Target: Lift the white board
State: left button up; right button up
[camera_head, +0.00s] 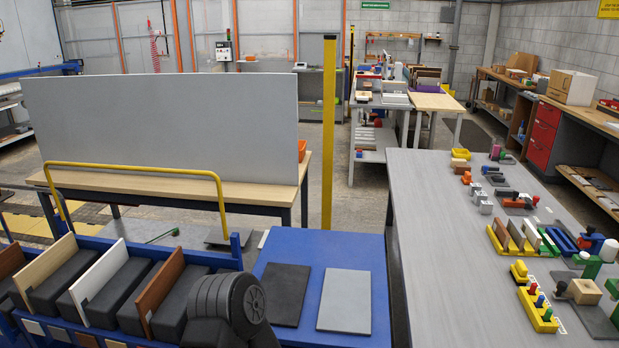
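The white board (98,282) stands on edge, leaning slightly, in a blue rack (205,255) at the lower left. It stands between dark grey blocks, with a cream board (45,262) to its left and a reddish-brown board (158,284) to its right. Its lower part is hidden by the block in front. A dark rounded part of my own arm shows at the bottom, right of the reddish-brown board. Neither gripper's fingers are in view.
Right of the rack, a blue table (341,251) bears a black pad (284,293) and a light grey pad (345,301), both bare. A yellow rail (135,168) rises behind the rack. A grey table (440,230) with several small fixtures stands at the right.

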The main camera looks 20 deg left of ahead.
aim_at(84, 289)
jog(key=j, duration=1.05)
jog(key=j+z, duration=0.1)
jog(key=j, duration=0.95)
jog(key=k+j, duration=0.15)
jog(key=j, duration=0.9)
